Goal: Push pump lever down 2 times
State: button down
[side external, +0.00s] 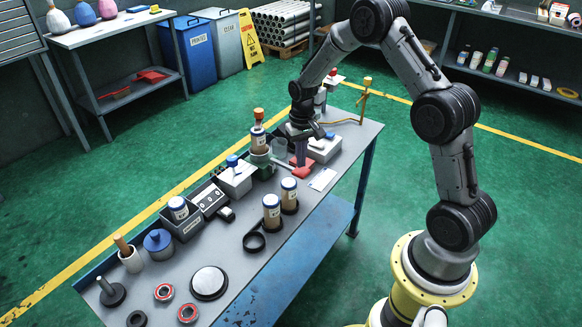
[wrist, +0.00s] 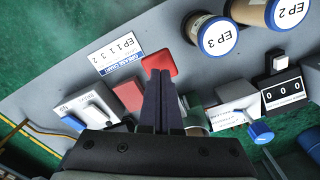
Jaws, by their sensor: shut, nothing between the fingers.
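The red flat piece that looks like the pump lever's pad (side external: 303,172) is at the middle of the bench. Its end (wrist: 158,64) shows just beyond my fingertips in the wrist view. A duller red block (wrist: 127,95) lies left of the fingers there. My gripper (side external: 301,162) points down over the red piece with its fingers (wrist: 158,74) together and nothing between them. I cannot tell whether the tips touch the red piece. The rest of the pump is partly hidden behind my fingers.
A grease chart card (wrist: 118,58) lies beside the lever. Cans marked EP 3 (wrist: 215,38) and EP 2 (wrist: 285,12) stand nearby. A counter (wrist: 282,93) reads 0 0 0. A blue-knobbed box (side external: 237,180) and a switch box (side external: 325,148) flank the work.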

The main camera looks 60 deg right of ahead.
aim_at(300, 170)
dwell(0.6)
jog(key=shift+w+f, duration=0.15)
jog(key=shift+f, duration=2.3)
jog(key=shift+w+r, duration=0.1)
jog(key=shift+r, duration=0.9)
jog(key=shift+s+r, duration=0.2)
jog(key=shift+r, duration=1.35)
jog(key=shift+f, duration=0.1)
jog(key=shift+w+f, duration=0.1)
jog(key=shift+f, duration=2.3)
jog(key=shift+w+r, duration=0.1)
jog(key=shift+r, duration=0.75)
jog(key=shift+s+r, duration=0.2)
jog(key=shift+r, duration=1.55)
